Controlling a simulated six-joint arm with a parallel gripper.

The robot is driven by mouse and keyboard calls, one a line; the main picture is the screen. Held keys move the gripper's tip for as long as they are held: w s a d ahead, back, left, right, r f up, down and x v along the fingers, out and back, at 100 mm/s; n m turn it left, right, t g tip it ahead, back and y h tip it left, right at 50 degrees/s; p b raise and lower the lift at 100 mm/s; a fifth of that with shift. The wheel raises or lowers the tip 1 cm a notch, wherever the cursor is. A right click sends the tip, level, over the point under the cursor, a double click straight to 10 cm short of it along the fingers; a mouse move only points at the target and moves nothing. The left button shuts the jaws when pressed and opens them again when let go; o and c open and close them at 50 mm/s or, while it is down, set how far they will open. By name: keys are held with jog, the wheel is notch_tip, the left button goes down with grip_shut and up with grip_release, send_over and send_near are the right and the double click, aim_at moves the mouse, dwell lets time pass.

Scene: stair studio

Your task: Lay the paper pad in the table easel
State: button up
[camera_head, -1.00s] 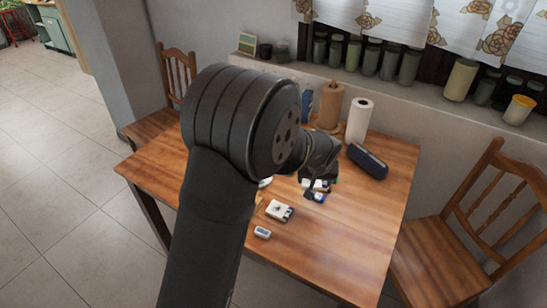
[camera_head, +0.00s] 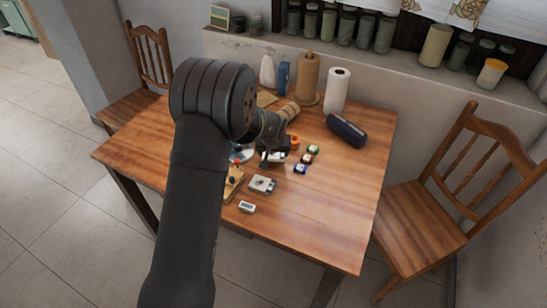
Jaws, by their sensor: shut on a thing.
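My gripper (camera_head: 268,154) is above the middle of the table, largely hidden by my own arm. It is shut on a small white thing that I take to be the paper pad (camera_head: 277,157); only part of it shows, and its tilt cannot be told. A light wooden piece (camera_head: 234,184), possibly the table easel, stands to the lower left of my gripper, partly behind my arm. Its slots or ledge cannot be made out.
The wooden table (camera_head: 330,215) is clear at its front right.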

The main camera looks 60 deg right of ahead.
jog(key=shift+f, duration=1.3)
jog(key=shift+f, duration=0.1)
jog(key=o, duration=1)
jog(key=v, duration=1.1)
jog(key=shift+r, duration=0.3)
jog(key=shift+a+r, duration=0.15)
jog(key=shift+r, duration=0.05)
jog(key=shift+c, duration=1.2)
jog(key=shift+s+a+r, duration=0.1)
jog(key=c, duration=0.4)
